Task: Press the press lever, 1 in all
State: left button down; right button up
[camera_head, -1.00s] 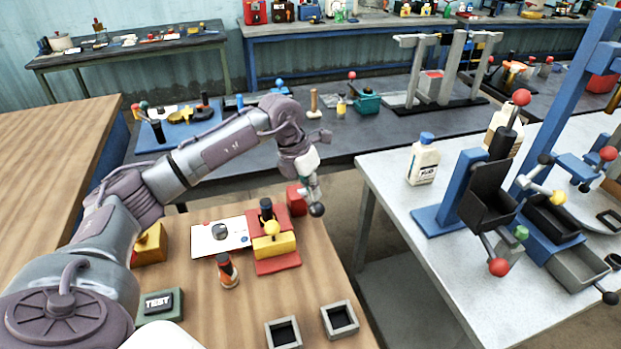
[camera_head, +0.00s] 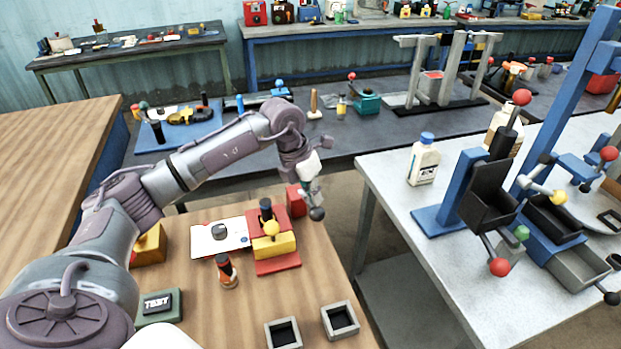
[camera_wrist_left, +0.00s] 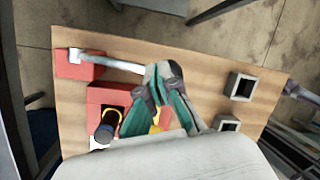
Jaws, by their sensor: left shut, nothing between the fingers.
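The press lever (camera_wrist_left: 112,63) is a silver rod leaving a red block (camera_wrist_left: 80,66) in the left wrist view. The red block (camera_head: 295,202) also shows in the head view at the far right corner of the wooden table. A dark ball (camera_head: 317,214), which looks like the lever's end, shows just below my left gripper (camera_head: 312,199). My left gripper's shut, empty fingers (camera_wrist_left: 164,74) are over the lever's outer end and hide it in the wrist view. Whether they touch it I cannot tell. My right gripper is out of view.
Close by stands a red fixture (camera_head: 277,266) with a yellow block (camera_head: 273,245) and dark knob. A white card (camera_head: 205,240), an orange-black bottle (camera_head: 227,271) and two grey square trays (camera_head: 340,319) are also on the table. A grey bench (camera_head: 395,195) stands at right.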

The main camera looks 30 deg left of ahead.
pick_arm(q)
jog(key=shift+s+d+f, duration=0.35)
jog(key=shift+d+f, duration=0.05)
jog(key=shift+f, duration=0.1)
dwell(0.6)
dwell(0.5)
jog(key=shift+w+a+r, duration=0.3)
jog(key=shift+a+r, duration=0.05)
jog(key=shift+r, duration=0.3)
jog(key=w+a+r+p, duration=0.3)
jog(key=w+a+r, duration=0.1)
jog(key=r, duration=0.1)
jog(key=shift+a, duration=0.3)
jog(key=shift+r, duration=0.1)
dwell(0.4)
jog(key=shift+w, duration=0.1)
jog(key=w+a+r+p, duration=0.2)
jog(key=r, duration=0.1)
jog(key=shift+w+a+r, duration=0.15)
jog(key=shift+a, duration=0.25)
